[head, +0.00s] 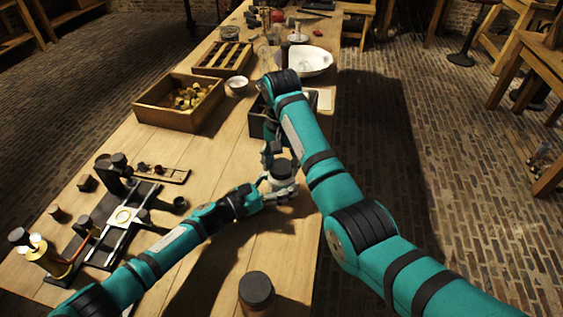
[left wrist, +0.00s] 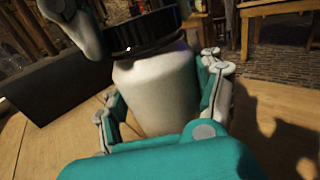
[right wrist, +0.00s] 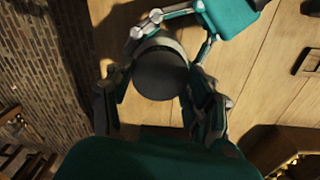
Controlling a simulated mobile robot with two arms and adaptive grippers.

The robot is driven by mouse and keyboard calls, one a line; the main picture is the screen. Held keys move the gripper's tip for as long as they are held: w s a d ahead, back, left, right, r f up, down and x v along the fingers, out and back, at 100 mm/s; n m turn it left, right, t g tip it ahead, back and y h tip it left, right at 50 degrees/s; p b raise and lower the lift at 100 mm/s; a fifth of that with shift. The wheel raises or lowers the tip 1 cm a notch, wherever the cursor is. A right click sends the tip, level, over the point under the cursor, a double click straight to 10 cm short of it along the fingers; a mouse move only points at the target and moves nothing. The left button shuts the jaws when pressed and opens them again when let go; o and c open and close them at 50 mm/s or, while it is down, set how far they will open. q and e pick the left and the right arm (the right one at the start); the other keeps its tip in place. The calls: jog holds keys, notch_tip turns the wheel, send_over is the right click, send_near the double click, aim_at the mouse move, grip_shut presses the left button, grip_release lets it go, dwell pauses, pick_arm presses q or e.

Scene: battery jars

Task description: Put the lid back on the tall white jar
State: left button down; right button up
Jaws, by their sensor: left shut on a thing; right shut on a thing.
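The tall white jar (left wrist: 155,90) stands upright, with my left gripper (head: 279,191) shut around its body. The dark lid (head: 280,170) is at the top of the jar; it also shows from above in the right wrist view (right wrist: 160,75). My right gripper (head: 271,152) reaches down from above and is shut on the lid. In the left wrist view the lid's black edge (left wrist: 140,38) covers the jar's mouth, slightly tilted in the picture. I cannot tell whether it is fully seated. My right arm hides part of the scene behind.
Another dark-lidded jar (head: 257,290) stands at the near table edge. A wooden box (head: 150,112) of yellowish pieces, a dark box (head: 257,122) and a white bowl (head: 310,62) stand farther back. Brass apparatus (head: 50,262) is at the left.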

jog(key=o, duration=1.4)
jog(key=shift+c, duration=0.2)
notch_tip(320, 180, up, 5)
jog(key=shift+w+f, duration=0.15)
jog(key=shift+r, duration=1.4)
pick_arm(q)
jog(key=shift+c, duration=0.5)
grip_release()
